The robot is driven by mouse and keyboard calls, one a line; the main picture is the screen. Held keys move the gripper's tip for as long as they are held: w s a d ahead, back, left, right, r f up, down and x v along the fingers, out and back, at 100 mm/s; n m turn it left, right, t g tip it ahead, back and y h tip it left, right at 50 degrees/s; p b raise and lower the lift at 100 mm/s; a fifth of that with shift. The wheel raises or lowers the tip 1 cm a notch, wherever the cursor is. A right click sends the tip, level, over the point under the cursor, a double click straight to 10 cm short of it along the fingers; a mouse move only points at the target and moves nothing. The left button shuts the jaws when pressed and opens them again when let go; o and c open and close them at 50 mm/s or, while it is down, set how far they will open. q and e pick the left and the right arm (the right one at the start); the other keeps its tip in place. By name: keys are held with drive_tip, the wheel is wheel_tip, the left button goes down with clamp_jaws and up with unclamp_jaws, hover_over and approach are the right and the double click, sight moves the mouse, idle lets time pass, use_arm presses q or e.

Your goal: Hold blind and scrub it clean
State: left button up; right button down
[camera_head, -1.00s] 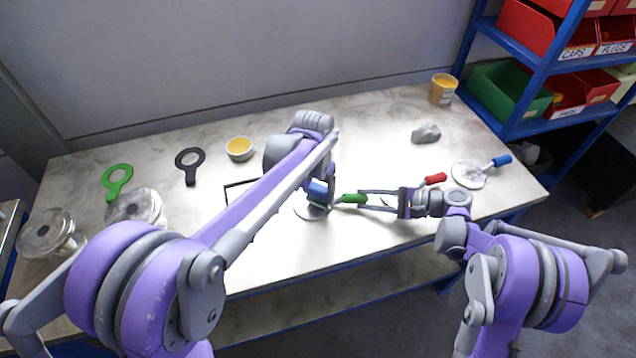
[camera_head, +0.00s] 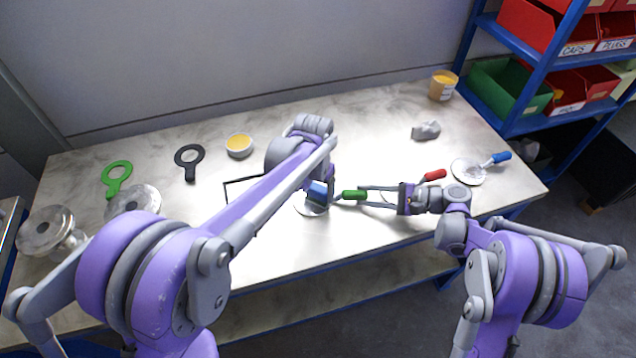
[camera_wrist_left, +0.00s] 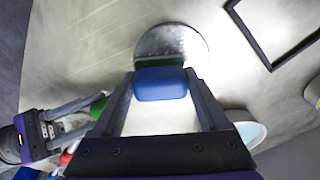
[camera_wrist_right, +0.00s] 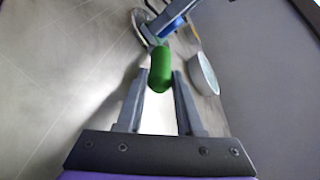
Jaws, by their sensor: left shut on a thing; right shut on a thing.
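The blind is a pale round disc (camera_head: 308,208) with a green handle (camera_head: 353,195), near the table's front middle. My right gripper (camera_head: 365,197) is shut on the green handle, also seen in the right wrist view (camera_wrist_right: 161,70). My left gripper (camera_wrist_left: 160,92) is shut on a blue scrub block (camera_wrist_left: 160,85) with a green pad (camera_wrist_left: 165,65) on its far side. The block overlaps the disc's near part in the left wrist view (camera_wrist_left: 175,42); contact cannot be told for certain. Speckles mark the disc's face. My left arm hides part of it in the head view.
A red-handled disc (camera_head: 435,174) lies behind my right gripper, and a blue-handled disc (camera_head: 468,172) farther right. A black outlined square (camera_head: 228,184) is partly under my left arm. A yellow bowl (camera_head: 239,147), grey lump (camera_head: 425,131) and flanged vessels (camera_head: 45,230) stand around.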

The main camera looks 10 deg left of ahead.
use_arm(q)
drive_tip(key=shift+s+r, duration=0.1)
drive_tip(key=shift+r, duration=4)
use_arm(e)
drive_tip(key=shift+c, duration=2.3)
unclamp_jaws()
drive_tip(key=shift+d, duration=0.1)
drive_tip(key=v, duration=1.2)
